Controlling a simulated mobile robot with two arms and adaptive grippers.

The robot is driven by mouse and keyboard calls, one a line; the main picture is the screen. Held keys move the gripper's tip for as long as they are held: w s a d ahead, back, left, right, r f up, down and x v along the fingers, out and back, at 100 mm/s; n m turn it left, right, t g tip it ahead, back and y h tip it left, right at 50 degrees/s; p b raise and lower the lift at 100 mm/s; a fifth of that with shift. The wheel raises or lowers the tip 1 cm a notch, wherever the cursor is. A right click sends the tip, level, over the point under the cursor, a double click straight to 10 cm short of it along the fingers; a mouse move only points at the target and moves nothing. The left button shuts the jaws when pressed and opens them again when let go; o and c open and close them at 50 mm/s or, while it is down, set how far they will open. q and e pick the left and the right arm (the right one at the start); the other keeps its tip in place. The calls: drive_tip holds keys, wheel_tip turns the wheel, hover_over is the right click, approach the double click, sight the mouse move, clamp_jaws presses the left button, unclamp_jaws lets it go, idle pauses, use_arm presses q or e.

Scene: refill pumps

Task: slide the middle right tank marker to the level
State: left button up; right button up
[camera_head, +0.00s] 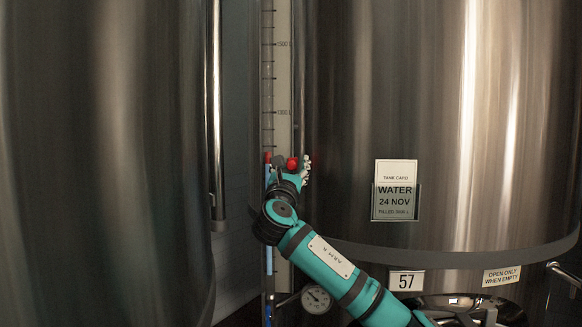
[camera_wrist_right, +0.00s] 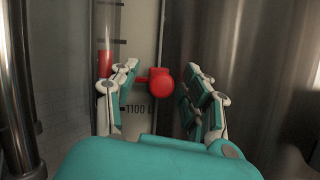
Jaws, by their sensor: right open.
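The red marker (camera_head: 292,163) sits on the pale scale strip (camera_head: 283,90) at the left side of the right tank (camera_head: 400,100). In the right wrist view the marker (camera_wrist_right: 161,86) has a round knob and a small pointer to the left. My right gripper (camera_wrist_right: 162,72) is open, with one finger on each side of the knob and gaps showing. It also shows at the marker in the head view (camera_head: 297,168). A red float (camera_wrist_right: 105,63) is in the sight tube left of the strip, slightly higher than the marker's pointer. My left gripper is out of view.
The scale reads "1100 L" (camera_wrist_right: 138,109) just below the marker. A tank card (camera_head: 395,190) reading WATER is on the tank's front. A round gauge (camera_head: 316,299) is below. Another steel tank (camera_head: 100,150) stands on the left, with a vertical pipe (camera_head: 217,100) beside it.

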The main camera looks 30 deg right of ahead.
drive_tip(key=shift+s, duration=0.1)
drive_tip(key=v, duration=1.2)
drive_tip(key=shift+f, duration=0.1)
